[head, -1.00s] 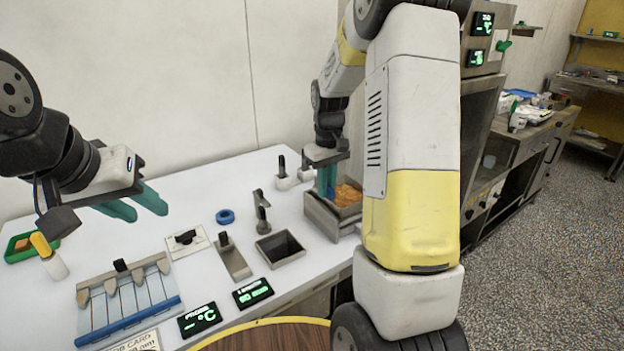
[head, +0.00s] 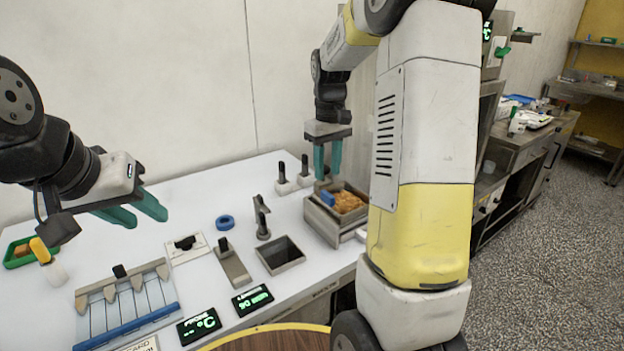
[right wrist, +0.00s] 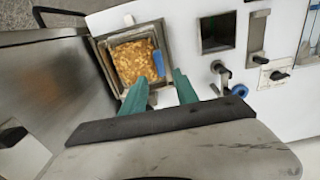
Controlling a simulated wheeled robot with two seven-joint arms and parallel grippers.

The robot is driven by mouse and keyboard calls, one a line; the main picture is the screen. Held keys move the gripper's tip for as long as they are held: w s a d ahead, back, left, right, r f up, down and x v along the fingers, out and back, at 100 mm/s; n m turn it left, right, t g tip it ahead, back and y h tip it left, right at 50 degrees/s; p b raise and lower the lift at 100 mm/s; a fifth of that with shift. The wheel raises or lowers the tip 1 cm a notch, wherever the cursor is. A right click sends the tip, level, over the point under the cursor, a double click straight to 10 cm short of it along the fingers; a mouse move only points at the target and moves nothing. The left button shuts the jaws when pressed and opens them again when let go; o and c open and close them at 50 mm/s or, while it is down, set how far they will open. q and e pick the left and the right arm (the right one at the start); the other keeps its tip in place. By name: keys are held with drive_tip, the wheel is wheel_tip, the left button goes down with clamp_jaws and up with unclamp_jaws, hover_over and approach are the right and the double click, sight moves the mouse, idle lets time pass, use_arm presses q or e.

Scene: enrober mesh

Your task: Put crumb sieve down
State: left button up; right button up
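The crumb sieve (head: 347,201) is a square metal-rimmed frame with orange-brown crumbs and a blue handle (head: 328,198). It rests in a metal tray (head: 321,216) at the right of the white table. It also shows in the right wrist view (right wrist: 134,62), with the blue handle (right wrist: 158,62) at its right side. My right gripper (head: 328,177) is above the sieve, with its teal fingers apart and nothing between them. My left gripper (head: 139,216) is over the left of the table, with fingers apart and empty.
A blue ring (head: 225,222), an empty square well (head: 280,252) and a small metal post (head: 262,222) stand left of the sieve. Two black-handled blocks (head: 285,180) stand behind the sieve.

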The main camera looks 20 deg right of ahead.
drive_tip(key=s+a+r+m+t+y, duration=0.1)
drive_tip(key=s+a+r+m+t, duration=0.3)
drive_tip(key=s+r, duration=0.7)
drive_tip(key=s+a+f+t+y, duration=0.1)
drive_tip(key=s+a, duration=0.3)
drive_tip(key=s, duration=0.7)
drive_tip(key=shift+s+f+n+t, duration=0.25)
drive_tip(key=shift+f+n+t, duration=0.15)
drive_tip(key=shift+f+t, duration=0.25)
